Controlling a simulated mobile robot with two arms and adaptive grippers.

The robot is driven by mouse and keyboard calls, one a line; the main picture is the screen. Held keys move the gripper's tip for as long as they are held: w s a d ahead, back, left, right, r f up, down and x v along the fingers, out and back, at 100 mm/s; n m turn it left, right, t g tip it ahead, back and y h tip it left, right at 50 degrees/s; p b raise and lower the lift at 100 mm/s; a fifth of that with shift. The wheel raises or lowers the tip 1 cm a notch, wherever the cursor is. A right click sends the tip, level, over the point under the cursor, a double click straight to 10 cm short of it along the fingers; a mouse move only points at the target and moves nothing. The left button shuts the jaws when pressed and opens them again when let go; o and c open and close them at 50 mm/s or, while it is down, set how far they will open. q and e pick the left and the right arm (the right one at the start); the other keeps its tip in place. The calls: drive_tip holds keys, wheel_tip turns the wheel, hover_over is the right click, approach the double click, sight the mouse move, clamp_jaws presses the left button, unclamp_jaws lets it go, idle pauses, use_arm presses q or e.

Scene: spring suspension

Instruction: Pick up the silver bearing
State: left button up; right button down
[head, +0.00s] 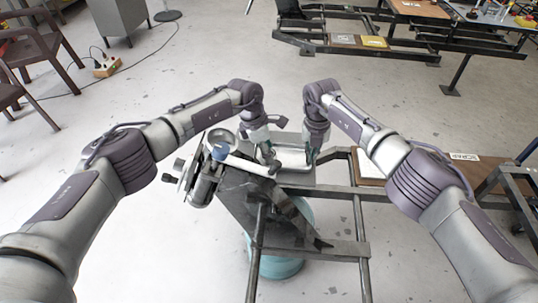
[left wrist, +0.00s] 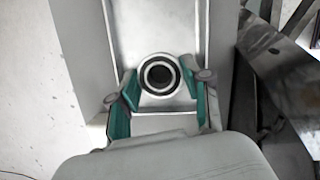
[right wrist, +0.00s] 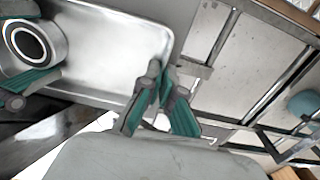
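The silver bearing (left wrist: 160,75), a ring with a dark centre, sits in a shallow metal tray (left wrist: 155,25) in the left wrist view. My left gripper (left wrist: 160,82) has its teal fingers spread on either side of the bearing, very close to it; I cannot tell if they touch. The right wrist view also shows the bearing (right wrist: 32,42) in the tray (right wrist: 110,50), at its left end. In the head view my left gripper (head: 267,155) hides the bearing.
A metal frame bench (head: 335,245) surrounds the tray, with a teal drum (head: 275,265) under it. A clamp-like metal fixture (head: 207,175) stands left of the tray. A wooden board (head: 370,165) lies to the right.

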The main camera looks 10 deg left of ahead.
use_arm(q)
wheel_tip(320, 180, up, 10)
drive_tip(key=shift+r, duration=0.1)
idle(0.5)
use_arm(e)
drive_tip(key=c, duration=1.8)
unclamp_jaws()
drive_tip(key=shift+c, duration=0.2)
drive_tip(key=o, duration=0.6)
drive_tip(key=shift+r, duration=0.1)
